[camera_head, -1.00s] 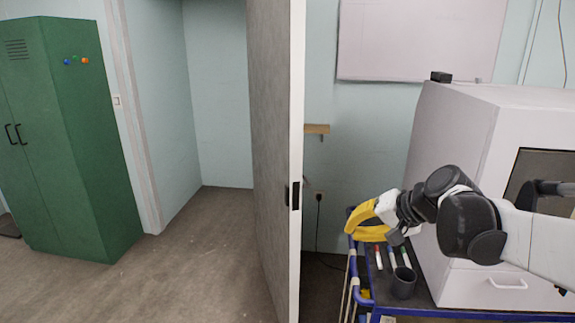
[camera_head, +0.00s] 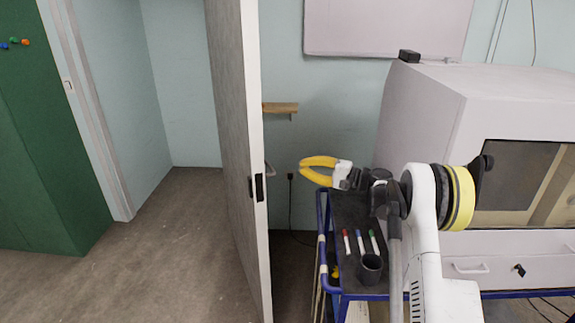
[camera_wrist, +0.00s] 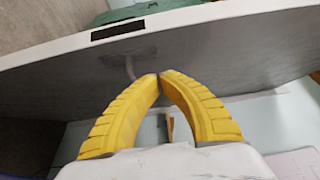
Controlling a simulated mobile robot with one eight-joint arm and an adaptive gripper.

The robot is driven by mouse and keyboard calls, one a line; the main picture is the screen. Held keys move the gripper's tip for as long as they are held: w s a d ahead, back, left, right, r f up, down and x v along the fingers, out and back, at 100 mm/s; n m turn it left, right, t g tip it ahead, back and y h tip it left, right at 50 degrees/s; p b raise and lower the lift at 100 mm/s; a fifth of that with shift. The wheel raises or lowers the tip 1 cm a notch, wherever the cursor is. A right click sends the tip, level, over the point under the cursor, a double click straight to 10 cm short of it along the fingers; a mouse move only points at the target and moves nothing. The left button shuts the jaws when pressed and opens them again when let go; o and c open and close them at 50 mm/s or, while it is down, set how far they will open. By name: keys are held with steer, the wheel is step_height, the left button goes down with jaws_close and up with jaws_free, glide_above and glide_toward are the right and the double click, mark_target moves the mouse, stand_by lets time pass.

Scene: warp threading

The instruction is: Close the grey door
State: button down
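The grey door (camera_head: 232,130) stands open, its pale edge facing me and a dark latch plate (camera_head: 256,188) on that edge. A light lever handle (camera_head: 270,170) sticks out on its right side. My gripper (camera_head: 301,166) has yellow fingers pointing left towards that side of the door, a little right of the handle. In the wrist view the fingertips (camera_wrist: 160,77) meet with nothing seen between them. The door face (camera_wrist: 60,85) fills the background there, with the handle (camera_wrist: 130,68) just beyond the tips. Contact with the door cannot be made out.
The doorway and floor (camera_head: 165,250) left of the door are clear. A green cabinet (camera_head: 60,170) stands at far left. A blue-framed cart (camera_head: 323,225) with markers and a dark cup (camera_head: 370,268) is below my arm. A white machine (camera_head: 430,130) stands right. A wooden shelf (camera_head: 282,107) is behind the door.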

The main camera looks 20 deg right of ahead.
steer(key=w+a+b, duration=0.3)
steer(key=w+a, duration=0.2)
steer(key=a, duration=0.5)
steer(key=shift+a, duration=0.4)
